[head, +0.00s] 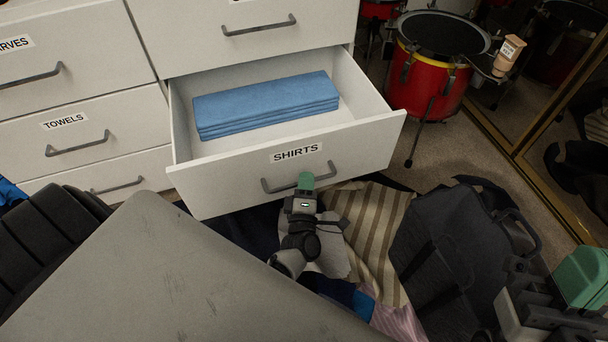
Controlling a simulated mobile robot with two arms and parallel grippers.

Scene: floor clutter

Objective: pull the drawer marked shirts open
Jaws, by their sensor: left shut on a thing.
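The drawer marked SHIRTS (345,151) is pulled well out of the white dresser. Inside it a folded blue cloth (265,104) lies toward the back, with bare drawer floor in front of it. My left gripper (305,181) is at the middle of the drawer's grey bar handle (272,187) and is shut on it. Its green fingertip covers part of the handle. My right gripper (560,290) shows only in part at the lower right corner, away from the drawer; its fingertips are not clear.
A drawer marked TOWELS (66,121) is shut at the left. A red drum (428,85) stands right of the open drawer. Striped cloth (372,225) and a dark bag (440,245) lie on the floor below. A mirror with a gold frame (545,180) is at the right.

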